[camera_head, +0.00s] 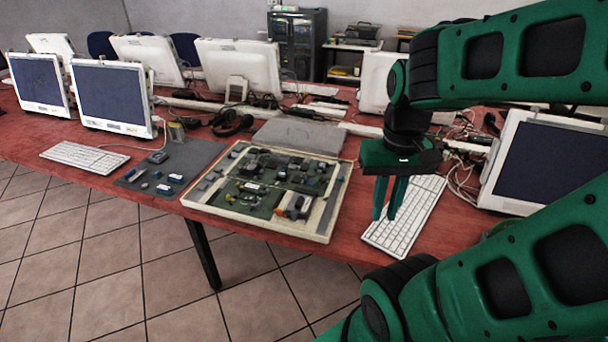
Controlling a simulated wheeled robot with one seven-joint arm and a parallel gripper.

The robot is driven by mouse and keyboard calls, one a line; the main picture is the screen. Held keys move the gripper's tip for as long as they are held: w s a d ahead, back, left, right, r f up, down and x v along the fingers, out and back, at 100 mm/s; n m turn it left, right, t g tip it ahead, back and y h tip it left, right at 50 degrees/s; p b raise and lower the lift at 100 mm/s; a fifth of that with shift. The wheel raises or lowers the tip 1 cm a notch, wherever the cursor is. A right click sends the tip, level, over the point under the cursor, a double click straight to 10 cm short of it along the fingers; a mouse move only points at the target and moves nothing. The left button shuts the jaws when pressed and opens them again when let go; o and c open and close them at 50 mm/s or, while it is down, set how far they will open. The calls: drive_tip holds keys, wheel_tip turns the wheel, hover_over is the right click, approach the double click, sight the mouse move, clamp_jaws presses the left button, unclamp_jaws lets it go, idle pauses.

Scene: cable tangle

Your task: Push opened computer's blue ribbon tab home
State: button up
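The opened computer (328,214) lies flat on the red table, a shallow pale tray with green circuit boards and several components inside. A small part with orange and blue on it (295,206) sits near its front right; I cannot tell whether it includes the blue ribbon tab. Other small bluish parts sit toward the back right of the boards, too small to make out. My gripper (388,215) points down to the right of the opened computer, above a white keyboard. Its two green fingers show a narrow gap with nothing visible between them.
A white keyboard (408,222) lies below my gripper. A grey mat (205,152) with small parts lies left of the computer, and a grey flat panel (299,136) lies behind it. White monitors (114,97), headphones (231,123) and tangled cables (462,170) fill the table's back and right.

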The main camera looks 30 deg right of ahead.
drive_tip(key=w+d+r+m+h, duration=0.15)
drive_tip(key=w+d, duration=0.25)
drive_tip(key=w, duration=0.6)
drive_tip(key=m+y, duration=0.1)
drive_tip(key=m, duration=0.2)
hover_over(306, 178)
wheel_tip(306, 178, down, 8)
drive_tip(key=shift+n, duration=0.25)
wheel_tip(306, 178, down, 10)
drive_tip(key=shift+f, duration=0.15)
drive_tip(key=shift+c, duration=0.3)
clamp_jaws()
